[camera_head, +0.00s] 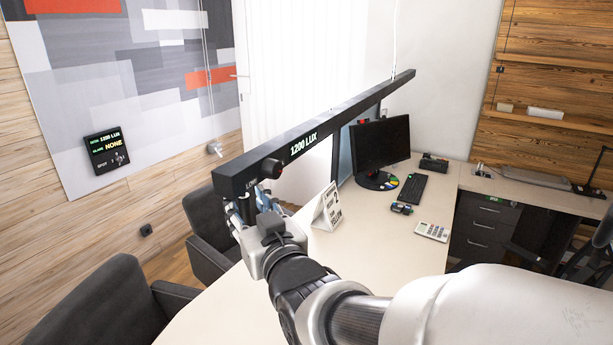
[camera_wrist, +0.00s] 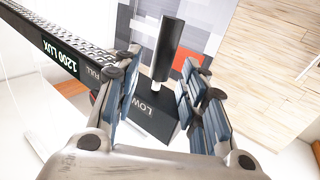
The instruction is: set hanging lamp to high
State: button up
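The hanging lamp (camera_head: 330,118) is a long black bar over the desk, with "1200 LUX" lit on its side. In the wrist view its bar (camera_wrist: 35,45) runs off to the upper left, marked "FULL" and "LOW". A black lever with a silver shank (camera_wrist: 170,45) stands at the "LOW" end, between my fingers in the picture. My gripper (camera_wrist: 163,75) is open, with a gap visible on both sides of the lever. In the head view my gripper (camera_head: 252,208) is just below the lamp's near end; its fingertips are partly hidden. A dark round knob (camera_head: 267,168) shows there.
A wall panel (camera_head: 107,151) reads 1200 LUX and "NONE". The desk (camera_head: 385,255) below carries a monitor (camera_head: 381,143), keyboard (camera_head: 412,190), calculator (camera_head: 432,232) and a standing calendar (camera_head: 328,208). Dark chairs (camera_head: 100,305) stand at the left. A thin cable (camera_head: 395,40) rises from the lamp's far end.

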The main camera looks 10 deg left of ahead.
jog(key=shift+x, duration=1.45)
grip_shut()
